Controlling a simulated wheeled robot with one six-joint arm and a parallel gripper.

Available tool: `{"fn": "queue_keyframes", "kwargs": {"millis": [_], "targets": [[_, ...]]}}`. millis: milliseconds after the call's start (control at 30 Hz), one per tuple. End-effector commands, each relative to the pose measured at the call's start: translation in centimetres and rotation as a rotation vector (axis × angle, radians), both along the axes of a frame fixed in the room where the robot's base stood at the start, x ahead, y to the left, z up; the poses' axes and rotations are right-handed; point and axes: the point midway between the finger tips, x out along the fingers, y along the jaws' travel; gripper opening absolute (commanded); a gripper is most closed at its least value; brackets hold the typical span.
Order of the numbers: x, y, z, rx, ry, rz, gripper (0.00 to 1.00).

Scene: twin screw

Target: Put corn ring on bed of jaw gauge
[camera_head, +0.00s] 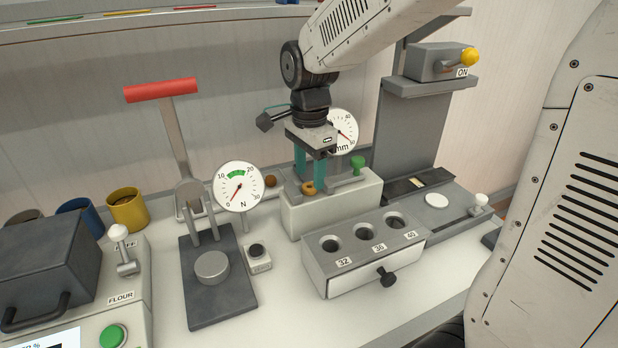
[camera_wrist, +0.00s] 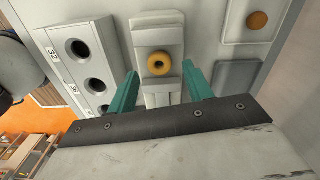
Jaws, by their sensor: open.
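The small golden corn ring (camera_head: 308,188) lies on the grey bed of the jaw gauge (camera_head: 330,206), a pale block with a green knob and a mm dial behind it. In the wrist view the ring (camera_wrist: 159,63) lies flat on the grey bed (camera_wrist: 158,29), its dark hole facing the camera. My gripper (camera_head: 309,181) is above the gauge with its teal fingers pointing down. The fingers are apart, one to each side of the ring; in the wrist view (camera_wrist: 161,72) gaps show between ring and fingers.
A box with holes marked 32, 36 and 40 (camera_head: 340,275) stands in front of the gauge. The N-dial press with a red handle (camera_head: 161,91) is to the left. A grey ON-switch stand (camera_head: 432,85) is at right. A brown round piece (camera_wrist: 257,20) sits on a pale square.

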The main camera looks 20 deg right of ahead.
Motion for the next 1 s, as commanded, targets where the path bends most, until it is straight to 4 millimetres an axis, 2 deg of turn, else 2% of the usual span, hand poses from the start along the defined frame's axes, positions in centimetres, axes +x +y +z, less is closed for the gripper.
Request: {"fn": "queue_keyframes", "kwargs": {"millis": [33, 200, 400, 533, 700, 767, 867, 1000], "targets": [[0.1, 0.0, 1.3, 0.000, -0.006, 0.000, 0.51], [0.1, 0.0, 5.1, 0.000, -0.006, 0.000, 0.51], [0.1, 0.0, 8.4, 0.001, -0.004, 0.000, 0.51], [0.0, 0.0, 9.4, 0.000, -0.002, 0.000, 0.51], [-0.4, -0.1, 9.8, 0.000, -0.003, 0.019, 0.51], [-1.3, -0.3, 9.9, 0.000, -0.007, 0.063, 0.51], [-4.1, -0.8, 10.1, -0.001, -0.022, 0.213, 0.51], [-10.2, -1.7, 9.6, -0.013, -0.052, 0.549, 0.51]]}}
